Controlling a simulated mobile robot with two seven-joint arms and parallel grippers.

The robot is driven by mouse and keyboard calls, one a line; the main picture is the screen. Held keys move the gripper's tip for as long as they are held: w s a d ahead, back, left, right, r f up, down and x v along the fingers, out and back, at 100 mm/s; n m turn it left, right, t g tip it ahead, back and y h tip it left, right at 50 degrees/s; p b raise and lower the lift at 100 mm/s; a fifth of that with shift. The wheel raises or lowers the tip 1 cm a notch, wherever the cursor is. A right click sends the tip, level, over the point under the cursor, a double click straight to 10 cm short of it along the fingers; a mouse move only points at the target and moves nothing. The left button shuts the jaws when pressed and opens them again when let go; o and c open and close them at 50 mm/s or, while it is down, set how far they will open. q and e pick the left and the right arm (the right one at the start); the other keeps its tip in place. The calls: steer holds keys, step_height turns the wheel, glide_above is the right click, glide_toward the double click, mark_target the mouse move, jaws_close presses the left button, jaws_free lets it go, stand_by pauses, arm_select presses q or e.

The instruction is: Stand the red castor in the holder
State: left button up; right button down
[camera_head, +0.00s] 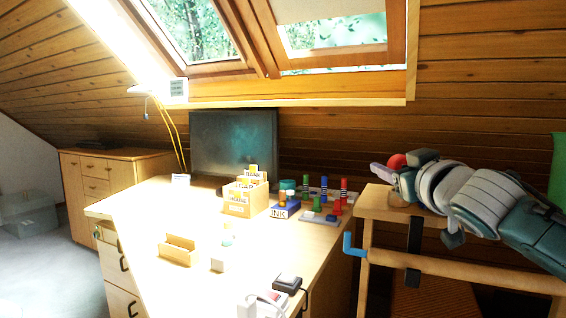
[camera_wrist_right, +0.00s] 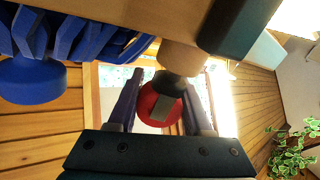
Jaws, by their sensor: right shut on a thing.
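The red castor (camera_head: 397,161) shows as a small red round shape at my right gripper (camera_head: 384,169), above the wooden bench at the right. In the right wrist view, the red castor (camera_wrist_right: 152,108) is between the two fingers of my right gripper (camera_wrist_right: 160,95), which is shut on it. A dark round piece and a pale wooden piece cover part of it there. I cannot tell for certain which thing is the holder. A grey rack (camera_head: 319,218) with coloured pieces lies on the desk. My left gripper is not in view.
The wooden bench (camera_head: 455,221) carries a blue hook (camera_head: 352,246). The desk (camera_head: 150,218) holds an ink box (camera_head: 284,211), a card box (camera_head: 240,201), a wooden stand (camera_head: 178,252) and a monitor (camera_head: 233,140). Blue parts (camera_wrist_right: 35,80) hang close in the right wrist view.

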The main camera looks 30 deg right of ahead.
steer(key=shift+f+b, duration=0.3)
steer(key=shift+f, duration=0.15)
steer(key=shift+c, duration=1.2)
jaws_free()
steer(key=shift+s, duration=0.1)
steer(key=p+v, duration=0.1)
steer(key=v, duration=0.8)
steer(key=shift+s+a, duration=0.2)
steer(key=shift+s, duration=0.15)
